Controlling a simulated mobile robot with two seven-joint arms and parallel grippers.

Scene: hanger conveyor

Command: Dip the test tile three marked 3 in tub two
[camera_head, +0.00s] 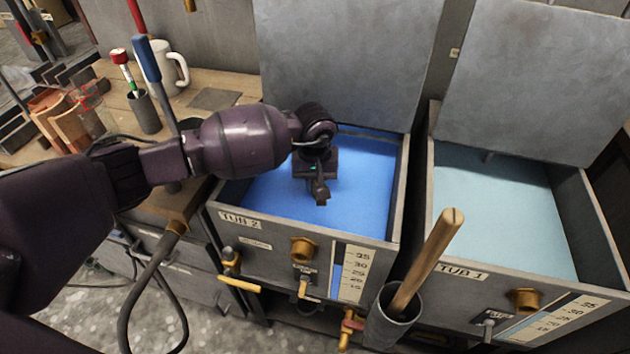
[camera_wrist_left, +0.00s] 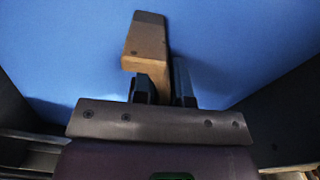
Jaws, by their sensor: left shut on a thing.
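Tub two (camera_head: 240,218), labelled TUB 2, stands open in the middle of the head view and holds bright blue liquid (camera_head: 265,190). My left gripper (camera_head: 319,186) reaches in from the left and points down over the blue. In the left wrist view the left gripper (camera_wrist_left: 163,85) is shut on a tan block (camera_wrist_left: 148,45) with a blue surface behind it. No number shows on this block, so I cannot tell if it is test tile three. I cannot tell whether its lower end touches the liquid. My right gripper is out of view.
Tub one (camera_head: 462,268) with pale liquid stands to the right. A grey holder (camera_head: 392,322) with a wooden stick (camera_head: 427,262) stands in front, between the tubs. A white mug (camera_head: 170,68), a grey cup (camera_head: 146,112) and brown pieces (camera_head: 72,122) stand on the wooden bench at left.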

